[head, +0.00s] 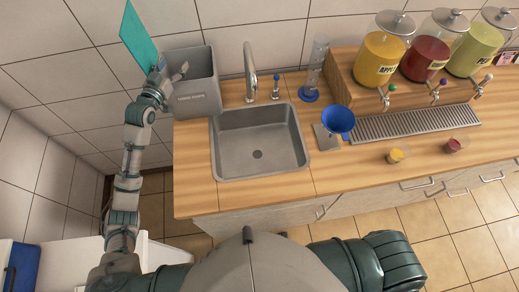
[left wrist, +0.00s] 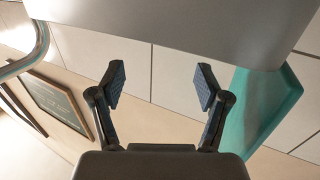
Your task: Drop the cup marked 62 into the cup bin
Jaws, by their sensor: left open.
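The grey bin (head: 196,99) stands at the back left corner of the counter. Lettering on its front is too small to read. My left gripper (head: 172,74) is at the bin's left rim, open. In the left wrist view the fingers (left wrist: 160,88) are spread with nothing between them. A grey surface, likely the bin's wall (left wrist: 170,25), fills the top of that view. A small cup with yellow contents (head: 395,156) and one with red contents (head: 453,145) stand on the counter at the right. No mark 62 is legible. The bin's inside cannot be made out. My right gripper is out of view.
A sink (head: 257,140) with a tap (head: 250,72) lies right of the bin. A blue funnel (head: 338,119), a clear cylinder (head: 314,68) and several drink dispensers (head: 382,55) stand further right. A teal panel (head: 138,35) rises behind my left gripper.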

